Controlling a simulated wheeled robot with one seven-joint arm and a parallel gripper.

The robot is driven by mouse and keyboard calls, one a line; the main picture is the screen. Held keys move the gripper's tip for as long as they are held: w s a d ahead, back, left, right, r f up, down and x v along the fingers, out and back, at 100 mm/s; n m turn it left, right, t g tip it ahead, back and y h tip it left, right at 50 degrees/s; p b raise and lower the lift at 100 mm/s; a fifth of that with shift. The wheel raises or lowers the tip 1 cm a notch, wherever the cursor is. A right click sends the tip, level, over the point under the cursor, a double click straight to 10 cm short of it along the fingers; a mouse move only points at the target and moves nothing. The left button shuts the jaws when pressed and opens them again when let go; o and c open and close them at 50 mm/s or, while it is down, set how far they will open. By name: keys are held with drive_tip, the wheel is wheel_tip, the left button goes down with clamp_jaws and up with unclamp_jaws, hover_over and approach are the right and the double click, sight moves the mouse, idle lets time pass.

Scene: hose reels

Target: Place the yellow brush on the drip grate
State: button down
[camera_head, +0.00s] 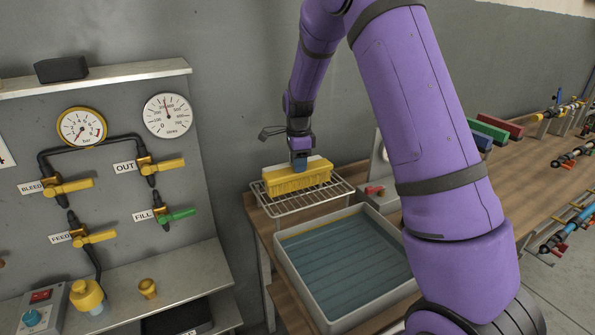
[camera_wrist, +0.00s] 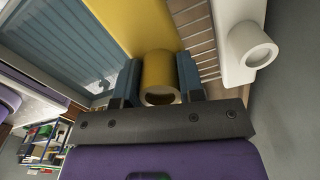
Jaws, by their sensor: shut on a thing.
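The yellow brush (camera_head: 297,178) is at the drip grate in the head view, its bristles facing down. In the wrist view my gripper (camera_wrist: 159,80) is shut on the brush's yellow round handle (camera_wrist: 158,72), one blue finger on each side. The brush's yellow body (camera_wrist: 128,22) extends beyond it. The drip grate (camera_head: 330,193) is a wire rack at the back of the bench, and its bars (camera_wrist: 197,32) show beside the brush in the wrist view. The brush is over the grate; I cannot tell whether the bristles touch the wires. My gripper (camera_head: 299,160) is above the brush in the head view.
A grey tray of water (camera_head: 290,268) stands in front of the grate. A white cylindrical part (camera_wrist: 250,45) is close beside the grate. A panel with gauges and yellow valve levers (camera_head: 72,188) is at the left. Coloured blocks (camera_head: 490,130) lie further right on the bench.

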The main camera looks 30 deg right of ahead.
drive_tip(key=shift+w+d, duration=0.1)
drive_tip(key=shift+w, duration=0.4)
drive_tip(key=shift+f, duration=1.75)
drive_tip(key=shift+f, duration=0.2)
drive_tip(key=c, duration=0.7)
unclamp_jaws()
drive_tip(key=shift+c, duration=0.2)
drive_tip(key=shift+r, duration=0.1)
